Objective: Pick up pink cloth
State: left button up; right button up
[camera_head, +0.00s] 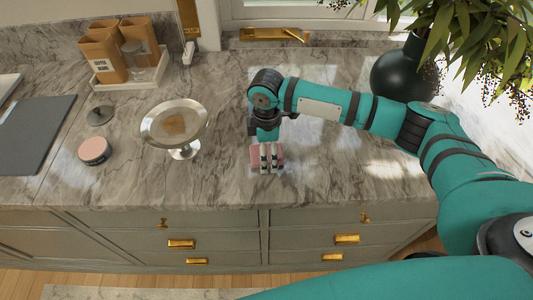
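The pink cloth (280,154) lies on the marble counter, a small pink patch near the counter's front edge. My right gripper (267,160) is at the cloth, pointing down, with its fingers over and in front of it, so much of the cloth is hidden. Pink shows on both sides of the fingers. I cannot tell whether the fingers are closed on the cloth or just around it. My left gripper is not in the view.
A metal pedestal dish (174,124) stands left of my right gripper. A round pink-topped tin (94,150), a tray of canisters (128,72) and a dark board (32,134) are farther left. A black vase (404,72) with leaves stands at the right back.

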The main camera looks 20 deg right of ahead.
jog(key=c, duration=0.8)
jog(key=shift+o, duration=0.2)
jog(key=shift+r, duration=0.1)
jog(key=shift+r+b, duration=0.3)
jog(key=shift+r, duration=0.2)
notch_tip(320, 180, up, 2)
jog(key=shift+r+b, duration=0.1)
jog(key=shift+b, duration=0.3)
jog(key=s+a+b, duration=0.1)
jog(key=s+a, duration=0.1)
jog(key=a, duration=0.2)
jog(key=s+a+r+b, duration=0.1)
jog(key=s+a, duration=0.2)
jog(key=a, duration=0.2)
jog(key=s+a+b, duration=0.1)
jog(key=s+a, duration=0.2)
jog(key=a, duration=0.2)
jog(key=shift+r, duration=0.35)
